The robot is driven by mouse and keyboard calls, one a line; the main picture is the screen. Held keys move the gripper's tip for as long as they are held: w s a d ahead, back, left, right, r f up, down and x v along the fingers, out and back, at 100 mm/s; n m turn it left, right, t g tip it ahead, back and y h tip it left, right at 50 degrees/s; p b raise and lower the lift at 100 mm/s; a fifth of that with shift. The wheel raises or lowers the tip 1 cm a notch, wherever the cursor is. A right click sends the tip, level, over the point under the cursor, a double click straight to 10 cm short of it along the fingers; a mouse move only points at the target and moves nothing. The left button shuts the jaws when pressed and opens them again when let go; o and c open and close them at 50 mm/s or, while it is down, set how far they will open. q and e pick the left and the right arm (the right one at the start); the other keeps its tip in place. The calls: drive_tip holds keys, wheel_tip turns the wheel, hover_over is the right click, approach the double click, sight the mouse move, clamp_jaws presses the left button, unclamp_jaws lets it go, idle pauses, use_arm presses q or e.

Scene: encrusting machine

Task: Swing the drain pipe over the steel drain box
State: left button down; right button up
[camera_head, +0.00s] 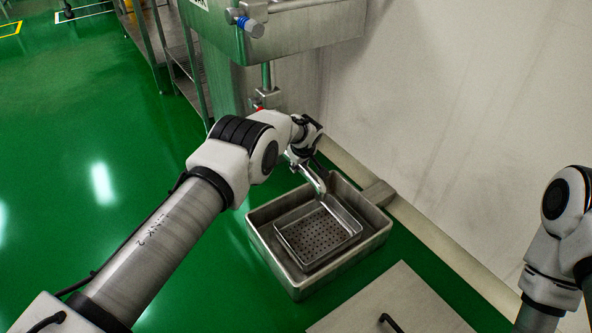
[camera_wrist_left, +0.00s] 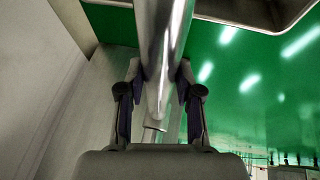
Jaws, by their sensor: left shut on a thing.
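The drain pipe (camera_head: 318,180) is a shiny steel tube that slopes down from my left gripper (camera_head: 305,157), and its lower end lies over the steel drain box (camera_head: 293,281). The box stands open on the green floor, with a perforated basket (camera_head: 315,218) inside. In the left wrist view the pipe (camera_wrist_left: 162,45) runs between the two fingers of my left gripper (camera_wrist_left: 160,90), which are shut on it. The box rim (camera_wrist_left: 262,28) shows at the top right there. In the head view the wrist hides the pipe's upper end. My right arm shows at the right edge, but its gripper is out of view.
A steel machine housing (camera_head: 290,30) with a blue-ringed valve stands above and behind the pipe. A pale wall (camera_head: 440,110) runs along the right. A flat grey panel with a dark handle (camera_head: 392,305) lies in front of the box. Green floor at the left is clear.

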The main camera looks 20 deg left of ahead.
use_arm(q)
drive_tip(key=shift+w+r, duration=0.1)
drive_tip(key=shift+w, duration=0.05)
drive_tip(key=c, duration=0.8)
unclamp_jaws()
drive_tip(key=shift+w+d, duration=0.1)
drive_tip(key=shift+d, duration=0.05)
drive_tip(key=shift+o, duration=0.2)
drive_tip(key=v, duration=1.2)
